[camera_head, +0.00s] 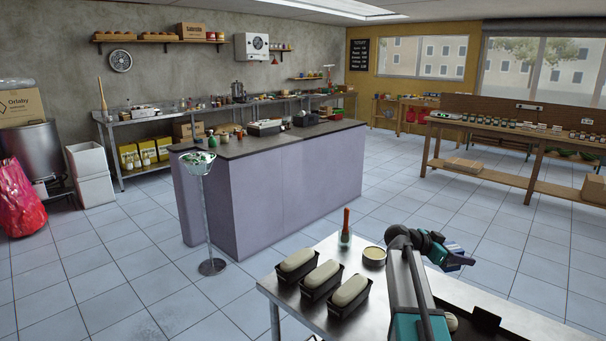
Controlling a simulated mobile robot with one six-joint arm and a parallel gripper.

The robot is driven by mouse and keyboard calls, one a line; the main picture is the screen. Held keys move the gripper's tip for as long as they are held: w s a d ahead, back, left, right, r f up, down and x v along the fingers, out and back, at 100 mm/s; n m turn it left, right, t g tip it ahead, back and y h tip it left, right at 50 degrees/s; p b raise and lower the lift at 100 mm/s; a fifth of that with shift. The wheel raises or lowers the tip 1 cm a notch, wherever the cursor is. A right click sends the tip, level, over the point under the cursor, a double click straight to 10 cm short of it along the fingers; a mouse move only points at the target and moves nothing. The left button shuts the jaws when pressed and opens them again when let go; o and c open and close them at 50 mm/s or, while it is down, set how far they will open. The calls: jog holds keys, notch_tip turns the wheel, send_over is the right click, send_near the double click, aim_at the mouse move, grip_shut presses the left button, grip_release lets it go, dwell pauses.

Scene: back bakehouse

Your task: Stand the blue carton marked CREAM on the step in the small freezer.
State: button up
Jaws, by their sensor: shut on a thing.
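My gripper (465,259) is at the right end of my arm, above the steel table at the lower right. It is shut on a small blue and white thing, which looks like the blue carton (454,247). Only part of the carton shows behind the gripper, and no marking on it can be read. Its tilt cannot be told. I cannot make out a small freezer or its step in this view.
The steel table (400,284) bears several dark tins with pale loaves (322,272), a round tin (374,254) and a glass with a brush (345,237). A lilac counter (300,185) stands beyond it. Tiled floor lies free between the counter and the right-hand wooden table (533,184).

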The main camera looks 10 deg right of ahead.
jog(key=w+a+r+n+t+y, duration=0.1)
jog(key=w+a+n+t, duration=0.25)
jog(key=a, duration=0.65)
jog(key=w+a+n+t+y, duration=0.1)
jog(key=w+a+n+t, duration=0.25)
jog(key=a, duration=0.75)
jog(key=w+a+r+n+t+y, duration=0.1)
jog(key=a+r+n+t+y, duration=0.2)
jog(key=a, duration=0.7)
jog(key=w+a+r+n+t+y, duration=0.1)
jog(key=a+r+n+t+y, duration=0.1)
jog(key=a+r+n+y, duration=0.2)
jog(key=a+n+y, duration=0.3)
jog(key=a+y, duration=0.1)
jog(key=a, duration=0.3)
jog(key=shift+r+t, duration=0.35)
jog(key=shift+t, duration=0.05)
jog(key=shift+a, duration=0.1)
